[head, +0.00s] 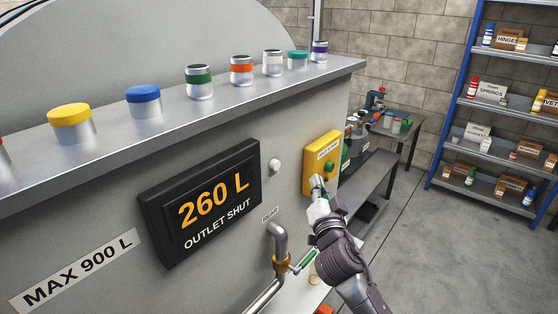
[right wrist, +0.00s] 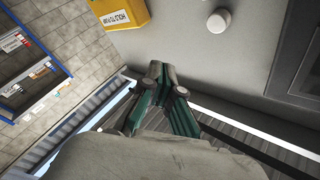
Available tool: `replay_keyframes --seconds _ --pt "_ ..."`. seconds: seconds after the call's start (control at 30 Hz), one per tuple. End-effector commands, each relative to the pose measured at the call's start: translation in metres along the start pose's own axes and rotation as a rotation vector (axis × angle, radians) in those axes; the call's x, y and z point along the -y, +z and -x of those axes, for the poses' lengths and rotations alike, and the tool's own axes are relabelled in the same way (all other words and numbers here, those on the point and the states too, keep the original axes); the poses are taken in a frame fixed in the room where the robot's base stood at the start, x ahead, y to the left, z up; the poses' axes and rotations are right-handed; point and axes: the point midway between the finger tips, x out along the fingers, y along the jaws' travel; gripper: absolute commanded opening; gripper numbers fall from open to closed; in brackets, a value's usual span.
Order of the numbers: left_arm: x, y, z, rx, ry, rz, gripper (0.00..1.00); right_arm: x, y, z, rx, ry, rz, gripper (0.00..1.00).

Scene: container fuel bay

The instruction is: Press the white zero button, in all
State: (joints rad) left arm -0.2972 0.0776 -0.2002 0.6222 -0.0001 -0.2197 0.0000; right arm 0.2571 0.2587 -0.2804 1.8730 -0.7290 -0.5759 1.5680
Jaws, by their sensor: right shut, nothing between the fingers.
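The white zero button (head: 274,166) is a small round knob on the grey tank front, just right of the black display. It also shows at the top of the right wrist view (right wrist: 219,21), right of the yellow box. My right gripper (head: 317,184) is shut and empty, with its fingertips in front of the lower part of the yellow box in the head view. In the right wrist view its closed fingertips (right wrist: 161,71) are below and left of the white button, apart from it. My left gripper is not in view.
The black display (head: 202,205) reads "260 L OUTLET SHUT". The yellow box (head: 322,160) has a green button. An outlet pipe (head: 279,240) with a green-handled valve sticks out below the white button. Several coloured caps line the ledge (head: 225,90). The floor (head: 440,240) at right is clear.

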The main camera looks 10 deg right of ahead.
Motion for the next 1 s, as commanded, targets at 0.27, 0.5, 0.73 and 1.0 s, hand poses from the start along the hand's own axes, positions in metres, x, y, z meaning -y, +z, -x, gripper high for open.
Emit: replay_keyframes --seconds 0.27,0.5,0.73,1.0 --pt "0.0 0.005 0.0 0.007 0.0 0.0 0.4 0.0 0.0 0.0 0.0 0.0 0.0 0.0" --pt "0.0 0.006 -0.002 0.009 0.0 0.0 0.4 0.005 0.006 -0.008 0.001 -0.001 -0.001 0.0" --pt "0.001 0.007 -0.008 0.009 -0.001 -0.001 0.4 0.021 0.023 -0.03 0.0 0.001 0.001 0.0" --pt "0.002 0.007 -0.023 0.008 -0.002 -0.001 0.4 0.036 0.042 -0.053 0.0 0.0 -0.002 0.0"
